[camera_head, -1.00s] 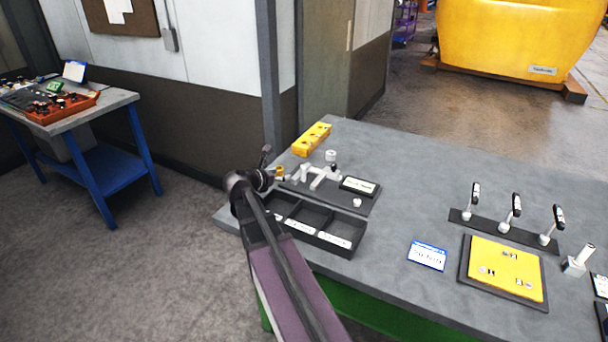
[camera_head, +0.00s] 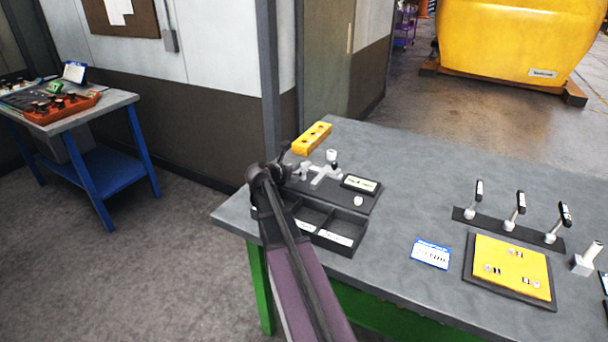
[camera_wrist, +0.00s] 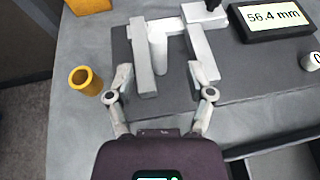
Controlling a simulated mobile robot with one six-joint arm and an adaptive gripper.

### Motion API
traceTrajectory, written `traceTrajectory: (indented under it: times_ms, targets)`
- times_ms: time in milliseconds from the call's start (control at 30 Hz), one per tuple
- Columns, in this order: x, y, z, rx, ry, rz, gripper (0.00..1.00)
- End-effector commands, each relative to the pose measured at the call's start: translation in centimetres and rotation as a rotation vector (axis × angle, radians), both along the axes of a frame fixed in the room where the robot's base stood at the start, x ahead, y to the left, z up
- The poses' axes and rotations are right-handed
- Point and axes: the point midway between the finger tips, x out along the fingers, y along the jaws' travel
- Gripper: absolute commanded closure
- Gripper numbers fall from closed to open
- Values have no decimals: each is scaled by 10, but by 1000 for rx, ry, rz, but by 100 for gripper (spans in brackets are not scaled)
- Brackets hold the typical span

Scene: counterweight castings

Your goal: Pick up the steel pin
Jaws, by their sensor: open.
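A pale grey cylinder (camera_wrist: 160,55), which looks like the steel pin, sits between the two grey bars of a measuring fixture (camera_wrist: 203,55). I cannot tell if it touches either bar. The fixture (camera_head: 326,178) stands on a dark plate in the head view, where the pin is too small to make out. My gripper (camera_wrist: 166,82) is open and empty in the wrist view. Its fingertips are spread to either side, the left one near the left bar and the right one near the right bar. In the head view my arm hides most of the gripper.
A yellow hollow cylinder (camera_wrist: 85,80) stands left of the gripper. A display (camera_wrist: 271,19) reads 56.4 mm, with a white knob (camera_wrist: 312,62) beside it. A black compartment tray (camera_head: 336,242) lies at the bench's front edge. A yellow block (camera_head: 312,138) is behind the fixture.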

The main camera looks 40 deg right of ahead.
Motion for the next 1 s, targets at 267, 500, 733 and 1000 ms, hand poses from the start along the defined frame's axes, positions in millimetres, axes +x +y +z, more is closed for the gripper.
traceTrajectory:
  times_ms: [267, 500, 733, 1000]
  targets:
    - [0, -1, 0, 0, 0, -1, 31]
    - [5, -15, -10, 0, 0, -2, 31]
    - [11, -38, -21, 0, -1, -3, 31]
    - [12, -47, -22, 0, 0, -2, 31]
